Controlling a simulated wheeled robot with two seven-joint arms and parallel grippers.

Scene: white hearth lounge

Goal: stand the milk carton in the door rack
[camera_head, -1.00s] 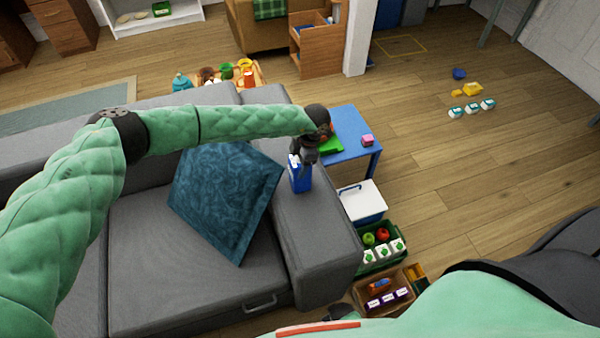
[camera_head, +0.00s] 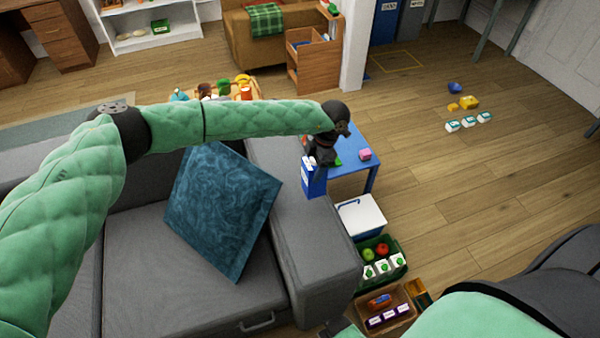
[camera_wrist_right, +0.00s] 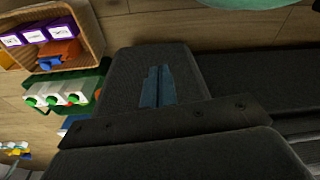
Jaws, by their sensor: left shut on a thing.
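A blue carton with a white top (camera_head: 314,180), which I take as the milk carton, is in my left gripper (camera_head: 318,163), over the sofa's right armrest. The gripper is shut on its upper part and hides some of it. The carton is roughly upright with a slight tilt. In the right wrist view, my right gripper (camera_wrist_right: 158,87) has its two fingers close together, with nothing between them, in front of a dark grey surface. I cannot make out a door rack in these views.
A blue table (camera_head: 352,173) stands just beyond the carton. A white and blue cooler (camera_head: 361,217), a green crate (camera_head: 398,272) and a basket (camera_head: 386,324) line the floor beside the grey sofa (camera_head: 312,237).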

